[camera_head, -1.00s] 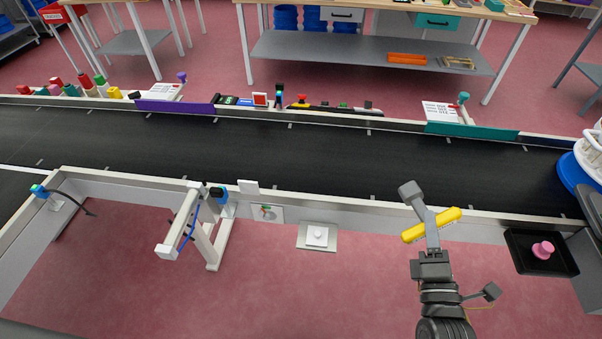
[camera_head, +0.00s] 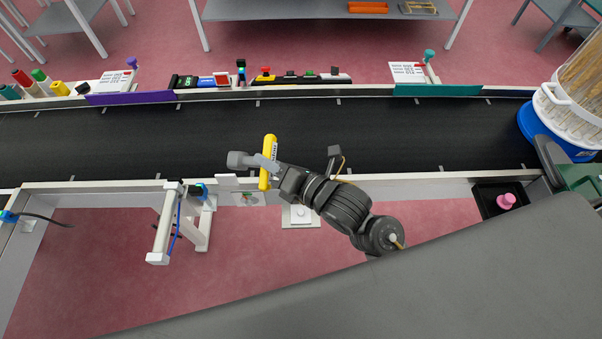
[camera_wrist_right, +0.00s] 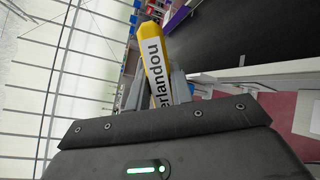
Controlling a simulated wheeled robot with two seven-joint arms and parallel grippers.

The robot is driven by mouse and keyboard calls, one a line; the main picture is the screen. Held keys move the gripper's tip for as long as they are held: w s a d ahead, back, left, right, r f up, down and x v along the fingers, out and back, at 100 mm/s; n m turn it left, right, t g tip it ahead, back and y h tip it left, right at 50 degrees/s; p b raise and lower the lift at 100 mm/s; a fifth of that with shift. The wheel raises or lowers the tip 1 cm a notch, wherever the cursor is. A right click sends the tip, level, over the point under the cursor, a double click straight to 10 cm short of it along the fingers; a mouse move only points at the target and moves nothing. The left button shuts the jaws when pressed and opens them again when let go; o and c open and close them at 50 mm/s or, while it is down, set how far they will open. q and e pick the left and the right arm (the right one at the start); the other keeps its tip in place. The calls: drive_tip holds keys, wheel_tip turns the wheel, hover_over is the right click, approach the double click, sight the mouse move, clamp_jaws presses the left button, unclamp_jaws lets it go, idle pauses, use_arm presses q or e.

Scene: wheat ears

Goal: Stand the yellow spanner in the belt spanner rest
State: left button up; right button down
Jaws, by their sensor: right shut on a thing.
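The yellow spanner (camera_head: 269,147) is in my right gripper (camera_head: 267,164), which is shut on it above the near part of the black belt. In the head view it looks like a yellow bar running roughly up and down the picture. In the right wrist view the spanner (camera_wrist_right: 153,62) shows dark lettering and stands out between the fingers. A small white block (camera_head: 227,182) sits at the near belt rail, just left of the spanner's lower end. I cannot tell whether it is the belt spanner rest. My left gripper is not in view.
The black belt (camera_head: 420,135) is clear. A white stand (camera_head: 160,238) with a blue cable is at the near left. A black tray (camera_head: 484,203) with a pink object and a white bucket (camera_head: 560,108) are at the right. Signs and coloured items line the far rail.

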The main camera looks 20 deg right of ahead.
drive_tip(key=s+a+f+n+g+h+p, duration=0.1)
drive_tip(key=s+a+f+n+g+p, duration=0.3)
drive_tip(key=a+n+g+p, duration=0.6)
use_arm(q)
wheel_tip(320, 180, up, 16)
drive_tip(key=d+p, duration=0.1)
drive_tip(key=p, duration=0.4)
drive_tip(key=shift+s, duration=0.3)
use_arm(e)
drive_tip(key=w+d+f+n+g+h, duration=0.1)
drive_tip(key=d+f+n+h, duration=0.1)
drive_tip(key=d, duration=0.6)
drive_tip(key=w+d+f+n+g+h, duration=0.1)
drive_tip(key=d+f+n+h, duration=0.1)
drive_tip(key=d+f+n, duration=0.3)
drive_tip(key=d+n, duration=0.2)
drive_tip(key=d, duration=0.1)
drive_tip(key=shift+w+d, duration=0.3)
drive_tip(key=shift+w, duration=0.1)
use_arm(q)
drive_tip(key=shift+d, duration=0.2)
use_arm(e)
drive_tip(key=shift+r, duration=0.1)
use_arm(q)
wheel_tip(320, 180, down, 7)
drive_tip(key=b, duration=0.7)
use_arm(e)
wheel_tip(320, 180, down, 6)
drive_tip(key=shift+r, duration=0.2)
